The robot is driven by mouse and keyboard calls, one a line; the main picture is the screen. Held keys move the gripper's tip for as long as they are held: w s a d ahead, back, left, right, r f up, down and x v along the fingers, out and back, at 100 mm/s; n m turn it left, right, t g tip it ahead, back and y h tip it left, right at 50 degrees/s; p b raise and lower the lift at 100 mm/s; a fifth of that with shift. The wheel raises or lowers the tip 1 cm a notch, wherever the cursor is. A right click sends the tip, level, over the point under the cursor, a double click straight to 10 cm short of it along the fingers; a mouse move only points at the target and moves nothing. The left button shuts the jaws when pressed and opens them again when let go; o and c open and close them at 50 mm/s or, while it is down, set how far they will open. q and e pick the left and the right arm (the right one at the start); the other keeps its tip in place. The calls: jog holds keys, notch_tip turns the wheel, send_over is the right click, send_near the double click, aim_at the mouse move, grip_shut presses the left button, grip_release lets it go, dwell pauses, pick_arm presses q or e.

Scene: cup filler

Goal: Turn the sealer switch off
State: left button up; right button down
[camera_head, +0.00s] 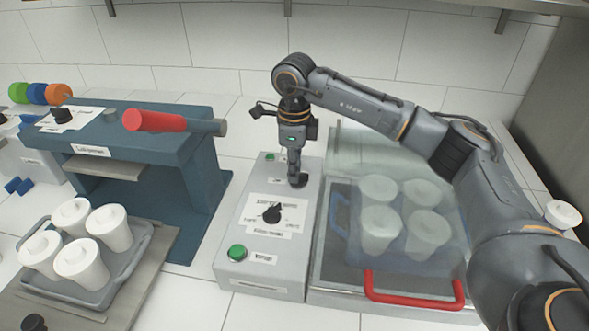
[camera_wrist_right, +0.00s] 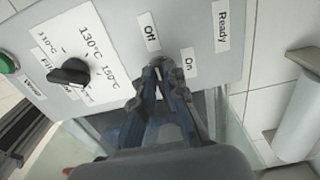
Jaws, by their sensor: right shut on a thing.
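The grey control box (camera_head: 228,262) of the sealer stands in the middle of the counter. My right gripper (camera_head: 296,172) comes down on its far part, fingers pointing at the panel. In the right wrist view the gripper (camera_wrist_right: 163,70) is shut between the "Off" label (camera_wrist_right: 149,32) and the "On" label (camera_wrist_right: 189,63). The fingers hide most of the sealer switch, so I cannot tell its position. A black temperature knob (camera_wrist_right: 69,73) sits apart from the fingers. My left gripper is out of view.
Right of the box, the sealer's clear lid with a red handle (camera_head: 412,303) covers several white cups. A tray (camera_head: 138,232) with several white cups stands at left, before a blue machine (camera_head: 180,145) with a red lever. A green button (camera_head: 237,252) sits at the box's near end.

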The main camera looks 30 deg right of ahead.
dwell(0.3)
jog(key=c, duration=1.4)
grip_release()
jog(key=shift+r, duration=0.15)
notch_tip(320, 180, up, 12)
